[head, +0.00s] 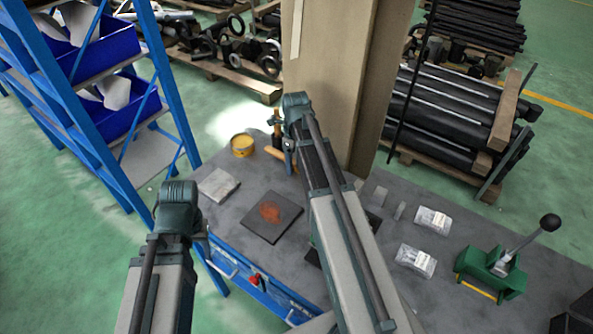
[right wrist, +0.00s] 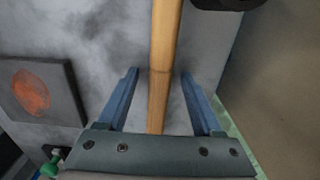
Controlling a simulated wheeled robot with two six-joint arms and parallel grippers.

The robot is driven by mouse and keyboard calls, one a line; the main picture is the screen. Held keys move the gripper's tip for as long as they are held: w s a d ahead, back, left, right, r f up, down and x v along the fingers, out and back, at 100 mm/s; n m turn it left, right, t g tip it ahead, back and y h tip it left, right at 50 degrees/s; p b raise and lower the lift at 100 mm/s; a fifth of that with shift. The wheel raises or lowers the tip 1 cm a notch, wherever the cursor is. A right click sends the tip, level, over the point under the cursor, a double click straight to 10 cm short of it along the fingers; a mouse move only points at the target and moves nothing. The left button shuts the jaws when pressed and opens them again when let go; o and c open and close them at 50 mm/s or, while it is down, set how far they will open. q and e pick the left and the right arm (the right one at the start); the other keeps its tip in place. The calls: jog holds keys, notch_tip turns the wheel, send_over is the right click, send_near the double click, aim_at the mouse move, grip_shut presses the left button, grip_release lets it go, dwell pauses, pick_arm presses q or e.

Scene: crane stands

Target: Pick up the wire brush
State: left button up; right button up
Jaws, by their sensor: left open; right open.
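A wooden handle (right wrist: 165,50), which looks like part of the wire brush, runs lengthwise between the fingers of my right gripper (right wrist: 158,75) in the right wrist view. The fingers stand open with a gap on both sides of the handle. In the head view my right gripper (head: 289,157) points down at the far part of the workbench, beside a piece of the wooden handle (head: 275,152). The brush's bristles cannot be made out. My left gripper (head: 204,240) is open and empty near the bench's left front edge, away from the handle.
The grey workbench (head: 240,205) holds a yellow tin (head: 242,145), a dark plate with an orange patch (head: 271,216), bagged parts (head: 416,261) and a green lever press (head: 492,272). A beige column (head: 335,80) rises close behind my right gripper. A blue shelf (head: 170,80) stands left.

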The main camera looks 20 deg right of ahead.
aim_at(295, 161)
grip_shut()
dwell(0.3)
jog(key=shift+r, duration=0.15)
dwell(0.3)
notch_tip(295, 161, up, 18)
jog(key=p, duration=1.8)
jog(key=shift+f, duration=0.2)
jog(key=c, duration=0.7)
grip_release()
grip_shut()
jog(key=shift+f, duration=0.1)
